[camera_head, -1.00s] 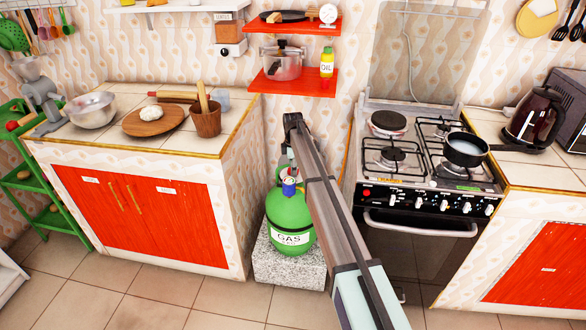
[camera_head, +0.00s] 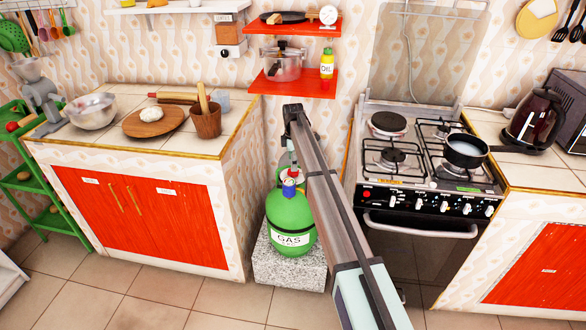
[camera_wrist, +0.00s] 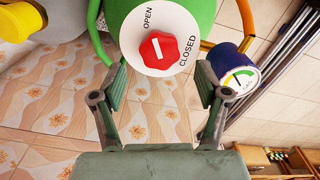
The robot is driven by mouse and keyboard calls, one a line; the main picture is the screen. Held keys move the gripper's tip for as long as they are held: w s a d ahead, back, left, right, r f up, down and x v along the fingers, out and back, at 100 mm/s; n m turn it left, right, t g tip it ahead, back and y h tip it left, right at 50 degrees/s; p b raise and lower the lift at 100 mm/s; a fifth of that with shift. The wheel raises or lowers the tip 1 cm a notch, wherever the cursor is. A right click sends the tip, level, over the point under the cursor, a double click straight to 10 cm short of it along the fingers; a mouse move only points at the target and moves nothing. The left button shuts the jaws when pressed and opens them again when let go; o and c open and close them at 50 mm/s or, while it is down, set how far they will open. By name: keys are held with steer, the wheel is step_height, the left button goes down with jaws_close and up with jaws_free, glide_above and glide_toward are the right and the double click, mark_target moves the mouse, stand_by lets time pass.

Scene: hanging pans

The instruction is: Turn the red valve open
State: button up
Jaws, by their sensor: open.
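The red valve (camera_wrist: 160,50) is a knob with a white bar on a round white plate marked OPEN and CLOSED, in the upper middle of the wrist view. The plate is on a green body. My gripper (camera_wrist: 161,76) is open, with one finger to each side, below the knob in the picture. Its fingers appear apart from the knob. In the head view, the green gas cylinder (camera_head: 290,225) stands on a speckled block between counter and stove. My arm reaches over it, and the gripper is small and hard to make out there.
A blue-rimmed gauge (camera_wrist: 238,80) on an orange pipe is close to the right finger. A yellow part (camera_wrist: 20,20) is at upper left. The stove (camera_head: 425,170) stands right of my arm, the counter (camera_head: 140,210) left, and red shelves (camera_head: 293,82) above.

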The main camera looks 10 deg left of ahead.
step_height(320, 180, up, 8)
steer(key=shift+d+f, duration=0.1)
steer(key=shift+f, duration=0.05)
stand_by(0.5)
